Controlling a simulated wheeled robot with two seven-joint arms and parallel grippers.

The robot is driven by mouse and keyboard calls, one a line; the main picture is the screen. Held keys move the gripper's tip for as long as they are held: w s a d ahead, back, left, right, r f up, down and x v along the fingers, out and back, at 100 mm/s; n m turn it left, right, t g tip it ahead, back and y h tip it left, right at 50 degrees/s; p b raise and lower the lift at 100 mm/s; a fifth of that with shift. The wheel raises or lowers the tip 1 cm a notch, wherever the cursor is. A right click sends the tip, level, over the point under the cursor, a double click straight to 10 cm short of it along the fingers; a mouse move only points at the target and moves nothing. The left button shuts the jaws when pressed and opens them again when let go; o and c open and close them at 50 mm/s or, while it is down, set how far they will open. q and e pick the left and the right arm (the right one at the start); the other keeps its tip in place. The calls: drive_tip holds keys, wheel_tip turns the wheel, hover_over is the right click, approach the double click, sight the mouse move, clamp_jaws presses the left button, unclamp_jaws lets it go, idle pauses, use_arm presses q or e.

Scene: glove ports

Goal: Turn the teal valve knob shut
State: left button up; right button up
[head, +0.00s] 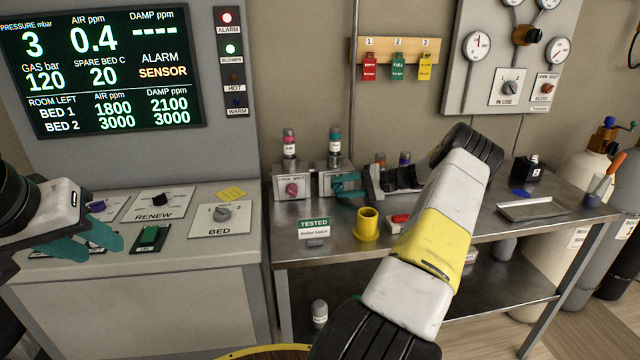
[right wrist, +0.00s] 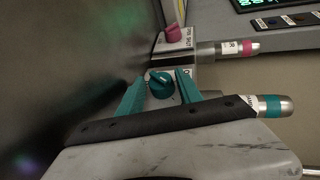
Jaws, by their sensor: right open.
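The teal valve knob (right wrist: 160,84) shows in the right wrist view on the face of a metal valve block. My right gripper (right wrist: 160,76) is open, with one teal finger on each side of the knob. Small gaps show between the fingers and the knob, and nothing is gripped. In the head view the teal-banded valve (head: 334,147) stands on the bench, and my right gripper (head: 348,186) is in front of its block, hiding the knob. My left gripper (head: 92,243) is over the console at the left, its fingers apart and empty.
A similar valve with a pink knob (head: 292,189) stands just left; the knob also shows in the wrist view (right wrist: 172,34). A yellow cup (head: 367,224) and a TESTED sign (head: 313,228) stand nearer on the bench. A metal tray (head: 532,208) lies at the right.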

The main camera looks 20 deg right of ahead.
drive_tip(key=shift+v, duration=3.9)
